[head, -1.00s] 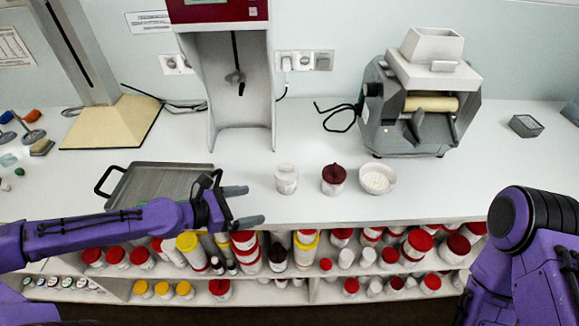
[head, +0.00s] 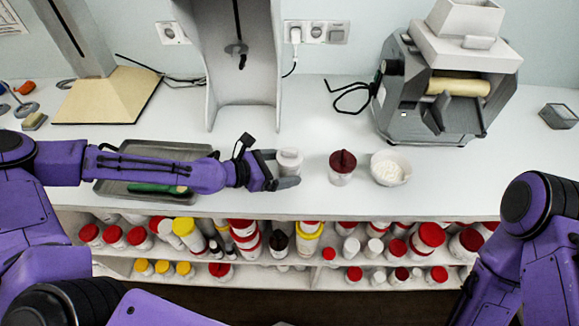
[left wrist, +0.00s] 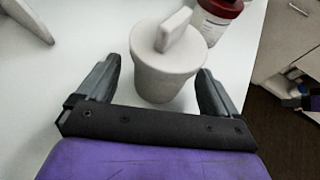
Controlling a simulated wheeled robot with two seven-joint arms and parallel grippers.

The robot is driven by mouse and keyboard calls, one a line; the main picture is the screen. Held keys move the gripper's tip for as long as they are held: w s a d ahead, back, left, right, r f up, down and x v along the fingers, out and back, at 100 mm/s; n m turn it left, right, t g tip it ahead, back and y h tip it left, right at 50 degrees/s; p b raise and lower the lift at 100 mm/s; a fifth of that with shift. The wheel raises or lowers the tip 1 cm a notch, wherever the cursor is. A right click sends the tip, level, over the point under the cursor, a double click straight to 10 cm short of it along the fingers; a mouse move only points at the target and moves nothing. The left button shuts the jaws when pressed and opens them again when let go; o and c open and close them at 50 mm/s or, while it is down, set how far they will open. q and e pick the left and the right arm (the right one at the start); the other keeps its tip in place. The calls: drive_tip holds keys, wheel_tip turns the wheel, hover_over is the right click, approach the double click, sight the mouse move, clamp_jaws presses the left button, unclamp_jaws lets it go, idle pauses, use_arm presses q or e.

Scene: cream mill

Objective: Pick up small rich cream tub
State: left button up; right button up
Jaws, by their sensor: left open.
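A small white tub (head: 289,163) with a white lid and an upright lid grip stands on the counter. In the left wrist view the white tub (left wrist: 165,60) stands upright between the fingers. My left gripper (head: 284,169) is open around it, with a finger on each side and small gaps showing. A second small tub with a dark red lid (head: 342,166) stands to its right; it also shows in the left wrist view (left wrist: 218,20). I cannot read any label that tells which is the rich cream. My right gripper is out of view.
A white bowl (head: 390,168) of pale contents stands right of the red-lidded tub. A grey tray (head: 165,152) lies under my left arm. A roller mill (head: 440,85) stands behind at right. Shelves below the counter hold many jars (head: 427,238).

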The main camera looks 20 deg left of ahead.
use_arm(q)
drive_tip(key=x, duration=0.2)
drive_tip(key=shift+w+d, duration=0.15)
drive_tip(key=shift+d, duration=0.15)
drive_tip(key=shift+a, duration=0.1)
drive_tip(key=shift+c, duration=0.3)
drive_tip(key=c, duration=1)
drive_tip(key=shift+c, duration=0.3)
drive_tip(key=shift+r, duration=0.15)
